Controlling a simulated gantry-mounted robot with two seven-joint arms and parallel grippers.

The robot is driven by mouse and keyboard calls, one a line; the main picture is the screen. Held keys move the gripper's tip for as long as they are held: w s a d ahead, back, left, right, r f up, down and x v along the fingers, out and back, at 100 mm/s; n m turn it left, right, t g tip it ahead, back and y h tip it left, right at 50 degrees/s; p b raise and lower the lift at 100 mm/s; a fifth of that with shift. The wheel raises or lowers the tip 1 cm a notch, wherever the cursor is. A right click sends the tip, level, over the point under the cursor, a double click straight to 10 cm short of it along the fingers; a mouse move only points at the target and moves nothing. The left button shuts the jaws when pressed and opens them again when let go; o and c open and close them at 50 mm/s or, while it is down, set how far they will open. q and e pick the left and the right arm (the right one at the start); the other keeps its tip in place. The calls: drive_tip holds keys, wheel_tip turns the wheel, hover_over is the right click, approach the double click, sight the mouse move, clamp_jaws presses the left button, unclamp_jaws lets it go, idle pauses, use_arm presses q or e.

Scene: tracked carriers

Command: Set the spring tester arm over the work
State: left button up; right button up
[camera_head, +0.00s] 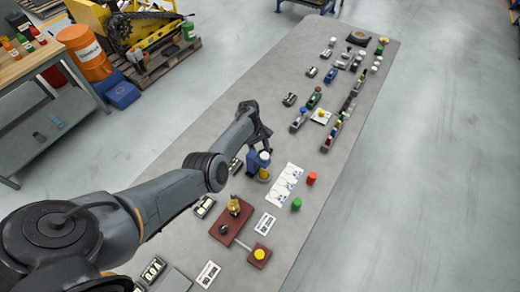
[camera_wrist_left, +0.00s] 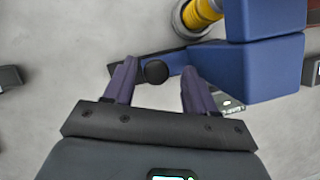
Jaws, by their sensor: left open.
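The blue spring tester (camera_head: 257,160) stands on the long grey table, with a white top and a yellow part in front. In the left wrist view its blue body (camera_wrist_left: 268,68) is at upper right and a yellow spring (camera_wrist_left: 203,10) is at the top. A blue bar, the tester arm (camera_wrist_left: 140,63), runs left from the body and carries a round black knob (camera_wrist_left: 157,72). My left gripper (camera_head: 264,143) is open at the tester, and in the wrist view the knob shows between its fingertips (camera_wrist_left: 158,68). Contact cannot be told. My right gripper is out of view.
A brown board (camera_head: 222,233) with a brass figure, white cards (camera_head: 286,183), a red cylinder (camera_head: 311,178) and a green cylinder (camera_head: 296,204) lie nearby. Rows of small carriers (camera_head: 345,110) fill the far table. The table's right edge is mostly clear.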

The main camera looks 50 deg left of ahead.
use_arm(q)
drive_tip(key=p+v, duration=0.1)
drive_tip(key=v, duration=0.9)
drive_tip(key=shift+a+r, duration=0.25)
drive_tip(key=shift+r, duration=0.1)
